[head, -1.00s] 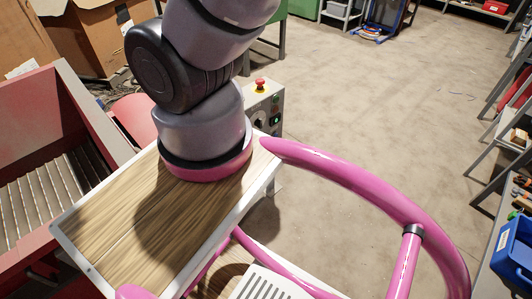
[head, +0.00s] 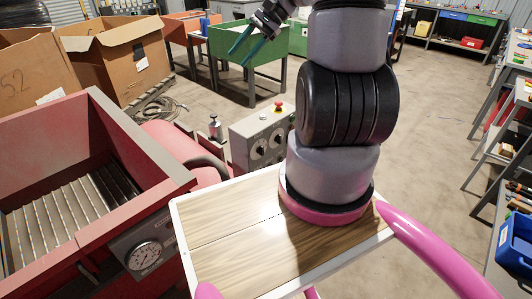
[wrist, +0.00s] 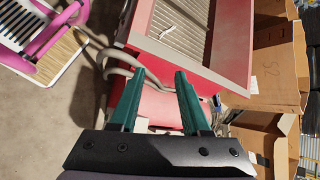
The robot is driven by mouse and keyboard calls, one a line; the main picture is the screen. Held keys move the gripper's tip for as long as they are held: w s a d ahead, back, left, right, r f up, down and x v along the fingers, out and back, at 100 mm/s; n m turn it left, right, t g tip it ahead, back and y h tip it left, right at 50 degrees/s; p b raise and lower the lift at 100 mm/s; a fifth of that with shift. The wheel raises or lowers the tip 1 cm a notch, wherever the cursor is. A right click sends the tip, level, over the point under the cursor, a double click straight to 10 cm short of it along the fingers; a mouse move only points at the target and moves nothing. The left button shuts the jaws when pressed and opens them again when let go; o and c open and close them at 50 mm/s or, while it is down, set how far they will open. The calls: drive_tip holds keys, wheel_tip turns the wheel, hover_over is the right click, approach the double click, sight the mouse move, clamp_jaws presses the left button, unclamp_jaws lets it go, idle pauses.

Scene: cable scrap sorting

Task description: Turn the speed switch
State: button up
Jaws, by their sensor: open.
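A grey control box (head: 262,136) stands beyond my wooden deck, left of my arm, in the head view. Its front carries two dark round knobs, a left knob (head: 257,152) and a right knob (head: 277,142). Their labels are too small to read, so I cannot tell which is the speed switch. A red mushroom button (head: 278,105) sits on top. My gripper (head: 241,56) is raised high beyond the box, apart from it. In the wrist view my gripper (wrist: 160,75) is open, with nothing between its teal fingers. I cannot make out the knobs there.
A red machine (head: 150,165) with a slatted bed and a round gauge (head: 145,256) stands at the left. Cardboard boxes (head: 125,60) and a green bin (head: 245,68) are behind. A blue crate (head: 515,245) is at the right. Floor is open between.

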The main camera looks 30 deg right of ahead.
drive_tip(key=w+d+f+m+t+y, duration=0.2)
drive_tip(key=d+f+m, duration=0.15)
drive_tip(key=f, duration=0.45)
drive_tip(key=w+d+f+m+t+y, duration=0.1)
drive_tip(key=w+d+f+m+t, duration=0.2)
drive_tip(key=f, duration=0.5)
drive_tip(key=w+d+f+m+t+y, duration=0.1)
drive_tip(key=d+f+m+t+y, duration=0.2)
drive_tip(key=f, duration=0.5)
drive_tip(key=m+t+h, duration=0.8)
drive_tip(key=m+h, duration=0.1)
drive_tip(key=m, duration=0.3)
approach(263, 151)
drive_tip(key=x, duration=0.8)
drive_tip(key=shift+w, duration=0.4)
clamp_jaws()
